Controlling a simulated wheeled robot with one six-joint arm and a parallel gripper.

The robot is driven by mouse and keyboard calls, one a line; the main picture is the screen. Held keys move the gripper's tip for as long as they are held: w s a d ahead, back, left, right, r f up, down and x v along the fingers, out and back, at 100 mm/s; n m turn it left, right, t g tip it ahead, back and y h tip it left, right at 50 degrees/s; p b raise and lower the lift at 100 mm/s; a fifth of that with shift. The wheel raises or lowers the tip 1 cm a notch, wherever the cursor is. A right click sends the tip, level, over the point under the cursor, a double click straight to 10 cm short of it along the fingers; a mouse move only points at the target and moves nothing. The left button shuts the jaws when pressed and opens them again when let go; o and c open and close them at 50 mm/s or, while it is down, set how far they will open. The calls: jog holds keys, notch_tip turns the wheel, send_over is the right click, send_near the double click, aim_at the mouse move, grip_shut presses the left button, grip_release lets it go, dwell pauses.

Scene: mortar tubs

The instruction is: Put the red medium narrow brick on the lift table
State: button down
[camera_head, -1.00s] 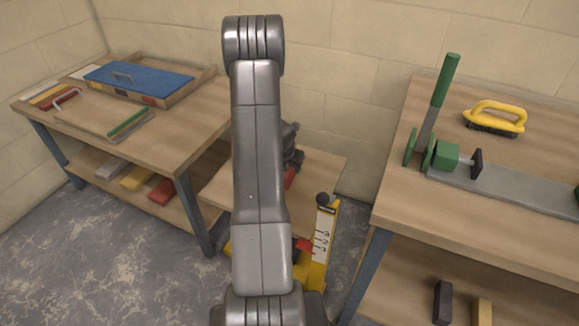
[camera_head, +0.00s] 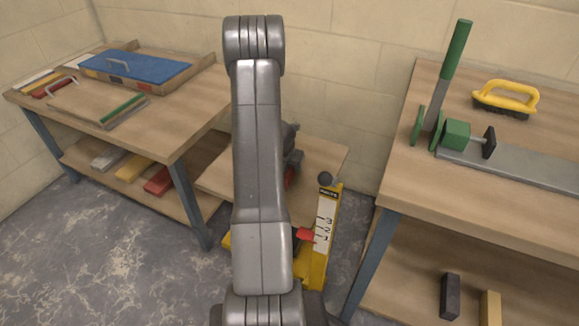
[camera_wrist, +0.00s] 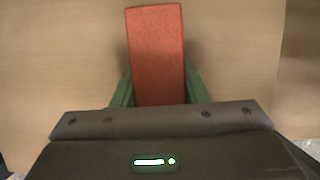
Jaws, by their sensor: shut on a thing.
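The red brick (camera_wrist: 156,50) is held between the green fingers of my gripper (camera_wrist: 158,92) in the wrist view. It points away from the gripper, over a plain wooden surface. In the head view a small part of the red brick (camera_head: 289,178) shows beside my arm, over the lift table's wooden top (camera_head: 325,155). My arm hides much of the lift table and most of the gripper. I cannot tell whether the brick touches the top.
A left bench (camera_head: 150,125) holds a blue-topped box (camera_head: 135,66), with several bricks on its lower shelf. A right bench (camera_head: 400,175) carries a green-handled tool (camera_head: 456,50) and a yellow-handled brush (camera_head: 506,96). Both benches stand close beside the lift table.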

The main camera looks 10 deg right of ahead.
jog(key=shift+f+b, duration=0.4)
jog(key=shift+f, duration=0.05)
jog(key=c, duration=0.8)
grip_release()
jog(key=shift+o, duration=0.2)
jog(key=p+v, duration=0.7)
jog(key=v, duration=0.7)
jog(key=shift+f, duration=0.1)
jog(key=shift+f, duration=0.1)
